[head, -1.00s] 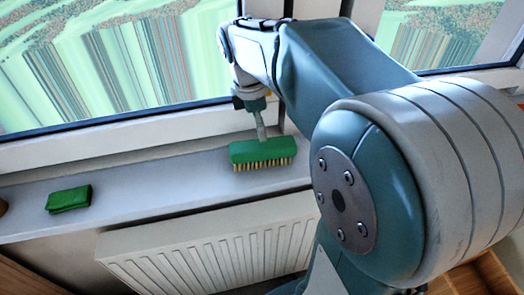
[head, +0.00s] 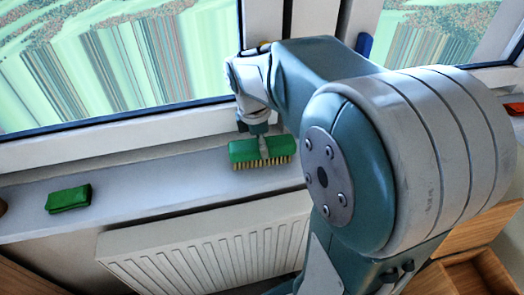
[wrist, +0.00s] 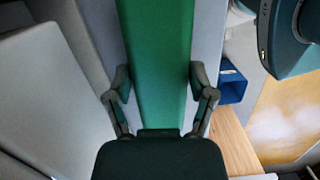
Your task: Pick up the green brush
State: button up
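The green brush (head: 243,151), a green block with tan bristles facing down, lies on the white windowsill in the head view. It also fills the upper middle of the wrist view (wrist: 158,50). My gripper (head: 262,156) is down at the brush, with one finger in front of its near side. In the wrist view my gripper (wrist: 160,82) has one finger along each side of the brush. The fingertips are at or very close to its edges; I cannot tell whether they press on it.
A green folded cloth or sponge (head: 68,198) lies on the sill (head: 150,188) to the left. A white radiator (head: 210,250) is below the sill, and the window frame stands behind it. A blue container (wrist: 232,84) is to the right in the wrist view.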

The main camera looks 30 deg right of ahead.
dwell(0.3)
jog(key=shift+s+r, duration=0.1)
jog(key=shift+r, duration=0.15)
notch_tip(320, 180, up, 7)
jog(key=shift+s+a+f, duration=0.1)
jog(key=shift+s+f, duration=0.05)
jog(key=s+a, duration=0.2)
jog(key=s, duration=0.7)
jog(key=s+a, duration=0.3)
jog(key=s, duration=0.6)
jog(key=shift+s+a+f, duration=0.15)
jog(key=shift+s+a, duration=0.05)
jog(key=shift+s, duration=0.2)
jog(key=o, duration=0.7)
jog(key=c, duration=0.5)
